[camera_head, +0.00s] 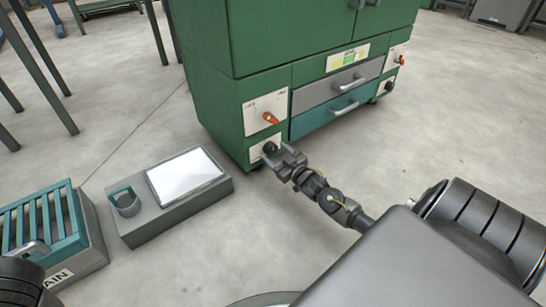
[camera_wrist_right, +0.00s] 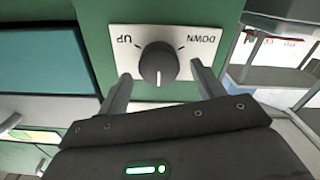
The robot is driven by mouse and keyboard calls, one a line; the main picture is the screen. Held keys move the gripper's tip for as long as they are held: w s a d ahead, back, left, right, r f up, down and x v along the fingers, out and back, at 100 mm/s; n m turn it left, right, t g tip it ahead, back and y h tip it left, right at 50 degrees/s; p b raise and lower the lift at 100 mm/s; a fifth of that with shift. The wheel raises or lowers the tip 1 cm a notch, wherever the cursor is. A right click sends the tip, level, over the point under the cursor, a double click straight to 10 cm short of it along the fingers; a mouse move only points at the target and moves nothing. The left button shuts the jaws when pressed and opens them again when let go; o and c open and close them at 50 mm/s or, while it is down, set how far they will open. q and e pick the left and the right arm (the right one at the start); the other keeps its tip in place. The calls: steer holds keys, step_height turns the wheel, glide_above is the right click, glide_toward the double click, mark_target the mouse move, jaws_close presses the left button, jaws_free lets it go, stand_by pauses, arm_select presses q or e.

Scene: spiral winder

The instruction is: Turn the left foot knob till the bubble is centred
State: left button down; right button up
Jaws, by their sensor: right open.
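The left foot knob (camera_head: 269,148) is a round black knob on a white plate low on the green cabinet's left front. In the right wrist view the knob (camera_wrist_right: 158,65) has a pale pointer line, and its plate reads UP and DOWN, upside down. My right gripper (camera_head: 287,157) is open at the knob, one finger on each side of it, with gaps in the wrist view. A white panel with a yellow-green strip (camera_head: 347,58), perhaps the level, sits above the drawers; its bubble is too small to tell. My left gripper is not in view.
Orange-red switches (camera_head: 270,117) sit above the left knob and at the right (camera_head: 401,59). Another black knob (camera_head: 389,86) is at the right foot. Drawer handles (camera_head: 347,108) stick out. A grey box with a white panel (camera_head: 187,175) and a teal-slatted crate (camera_head: 45,222) stand on the floor at left.

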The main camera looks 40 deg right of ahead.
steer(key=shift+w+f+b, duration=0.1)
steer(key=shift+w+b, duration=0.25)
steer(key=shift+w, duration=0.65)
